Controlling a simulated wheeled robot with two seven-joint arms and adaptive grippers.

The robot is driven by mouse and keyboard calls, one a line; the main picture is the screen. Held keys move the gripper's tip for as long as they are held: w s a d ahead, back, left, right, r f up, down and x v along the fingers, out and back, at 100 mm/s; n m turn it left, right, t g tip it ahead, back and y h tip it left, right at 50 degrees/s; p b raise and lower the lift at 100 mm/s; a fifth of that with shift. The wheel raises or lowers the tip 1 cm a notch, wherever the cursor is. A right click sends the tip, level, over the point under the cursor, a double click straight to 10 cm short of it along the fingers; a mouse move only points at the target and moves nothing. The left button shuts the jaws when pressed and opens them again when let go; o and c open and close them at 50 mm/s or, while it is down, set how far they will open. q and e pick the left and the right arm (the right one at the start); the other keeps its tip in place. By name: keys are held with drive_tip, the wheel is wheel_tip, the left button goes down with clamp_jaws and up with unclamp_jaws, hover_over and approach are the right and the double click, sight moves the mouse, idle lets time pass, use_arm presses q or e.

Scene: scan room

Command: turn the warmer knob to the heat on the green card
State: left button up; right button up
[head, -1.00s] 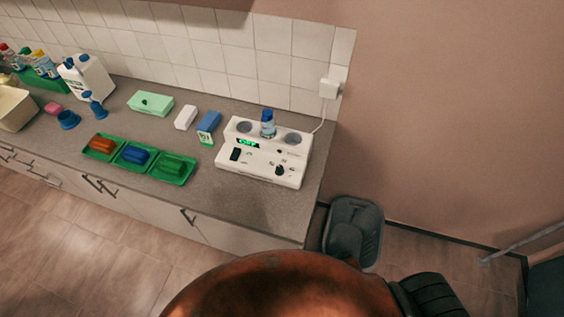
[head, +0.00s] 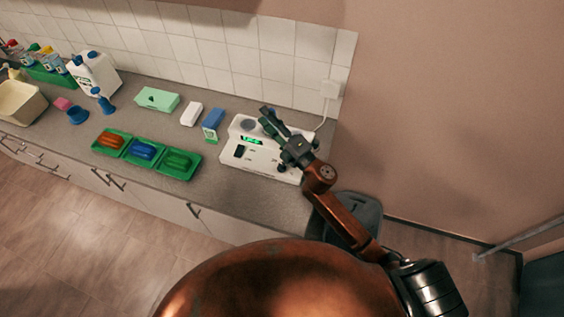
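The white warmer (head: 233,160) stands at the right end of the counter, with a lit green display (head: 252,140) on its front; the reading is too small to be sure of. Its dark knob (head: 282,168) shows only partly at the lower right of the front, beside my gripper. My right gripper (head: 264,116) is over the warmer's right part, with its fingers pointing up and left. The fingers look apart, with nothing seen between them. They cover the bottle and one well. A small green and white card (head: 210,138) stands against the blue box. My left gripper is out of view.
Left of the warmer are a blue box (head: 214,119), a white box (head: 191,114), a mint box (head: 157,99) and a green tray (head: 121,154) with coloured pieces. A grey bin (head: 363,207) stands on the floor right of the counter.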

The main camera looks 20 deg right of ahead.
drive_tip(key=s+a+r+n+g+y, duration=0.1)
drive_tip(key=s+a+n+g+y, duration=0.2)
drive_tip(key=a+n+g+y, duration=0.8)
drive_tip(key=n+g+h, duration=0.7)
drive_tip(key=n+h, duration=0.9)
drive_tip(key=h, duration=0.4)
hover_over(282, 164)
wheel_tip(282, 164, down, 17)
drive_tip(key=shift+a+r+p, duration=0.1)
drive_tip(key=shift+r+p, duration=0.05)
drive_tip(key=shift+p, duration=0.25)
wheel_tip(282, 164, down, 7)
drive_tip(key=shift+r+p, duration=0.2)
drive_tip(key=shift+p, duration=0.6)
drive_tip(key=shift+f, duration=0.45)
